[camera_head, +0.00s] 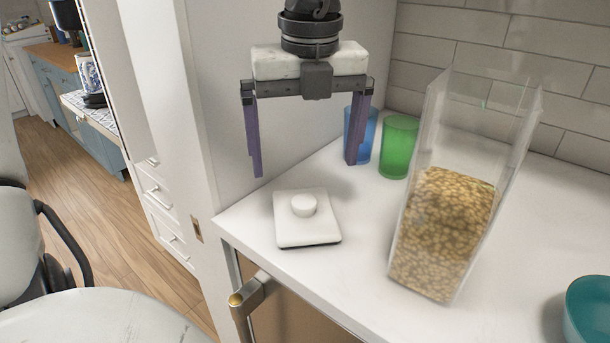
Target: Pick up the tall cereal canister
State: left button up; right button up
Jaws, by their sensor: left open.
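The tall cereal canister (441,232) is a clear, open-topped box on the white counter, right of centre. Grainy golden cereal fills roughly its lower half. A white square lid (305,218) with a round knob lies flat on the counter to its left. My left gripper (305,168) hangs above the counter, left of the canister and behind the lid in the picture. Its two purple fingers are wide apart and nothing is between them. It is apart from the canister. My right gripper is not in view.
A green cup (398,147) and a blue cup (369,135) stand behind the canister, close to my left gripper's right finger. A teal bowl (588,309) sits at the lower right. A tiled wall (490,48) closes the back. The counter's front is mostly clear.

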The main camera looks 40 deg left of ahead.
aim_at(478, 126)
jog(key=k, duration=1)
